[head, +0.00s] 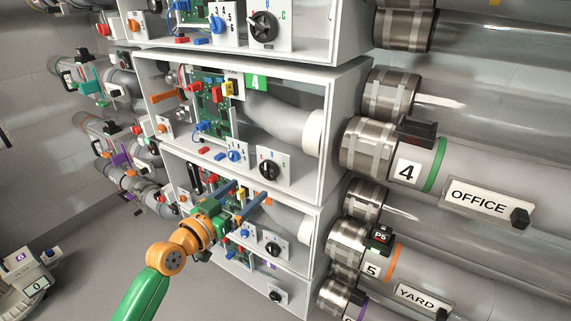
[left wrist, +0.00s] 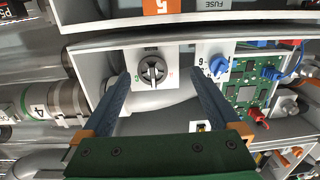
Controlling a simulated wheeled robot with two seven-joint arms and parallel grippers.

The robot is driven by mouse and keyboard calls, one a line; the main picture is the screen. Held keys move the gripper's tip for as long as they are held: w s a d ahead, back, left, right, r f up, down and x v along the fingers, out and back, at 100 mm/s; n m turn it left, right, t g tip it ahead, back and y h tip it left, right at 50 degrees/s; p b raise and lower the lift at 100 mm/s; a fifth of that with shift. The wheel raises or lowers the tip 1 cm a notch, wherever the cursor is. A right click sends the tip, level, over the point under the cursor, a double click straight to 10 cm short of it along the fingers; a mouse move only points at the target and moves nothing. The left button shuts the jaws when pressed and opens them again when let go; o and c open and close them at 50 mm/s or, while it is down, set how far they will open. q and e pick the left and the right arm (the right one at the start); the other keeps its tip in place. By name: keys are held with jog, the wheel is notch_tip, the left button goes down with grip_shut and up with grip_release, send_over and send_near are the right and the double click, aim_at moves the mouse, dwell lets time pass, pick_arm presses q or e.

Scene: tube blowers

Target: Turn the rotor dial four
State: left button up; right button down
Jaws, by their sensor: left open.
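The bay with the green label (head: 256,82) has two dials on white plates at its lower front edge. One is a round black dial (head: 270,170); the other is a smaller blue knob (head: 236,154) with numbers. The left wrist view, turned upside down, shows the black dial (left wrist: 152,70) with its light pointer bar, and the blue knob (left wrist: 218,65) to its right. My left gripper (head: 252,189) is open and empty, below and in front of this bay. In the left wrist view the black dial appears between its two blue fingertips (left wrist: 158,78), with no contact visible.
A grey tube marked 4 (head: 408,171) with an OFFICE sign (head: 478,202) runs right of the cabinet. A green circuit board (head: 213,108) with wires sits inside the bay. The bay below (head: 300,250) has similar dials, close to my gripper.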

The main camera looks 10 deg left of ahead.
aim_at(265, 170)
pick_arm(q)
jog(key=shift+w+d+r+h, duration=0.2)
jog(key=shift+w+d+r, duration=0.2)
jog(key=shift+w+r, duration=0.2)
jog(key=shift+w+d+r+h, duration=0.2)
jog(key=shift+w+d+r, duration=0.15)
jog(key=shift+w+r, duration=0.15)
jog(key=shift+w+d+r+m+t, duration=0.3)
jog(key=shift+w+d+r, duration=0.05)
jog(key=shift+w+d, duration=0.4)
jog(key=shift+w+d+f, duration=0.1)
jog(key=shift+w, duration=0.35)
jog(key=shift+w+d+f, duration=0.1)
jog(key=shift+w, duration=0.55)
jog(key=shift+s, duration=0.1)
jog(key=shift+c, duration=0.9)
jog(key=c, duration=1.2)
pick_arm(e)
jog(key=shift+s+f, duration=0.35)
jog(key=shift+f, duration=0.2)
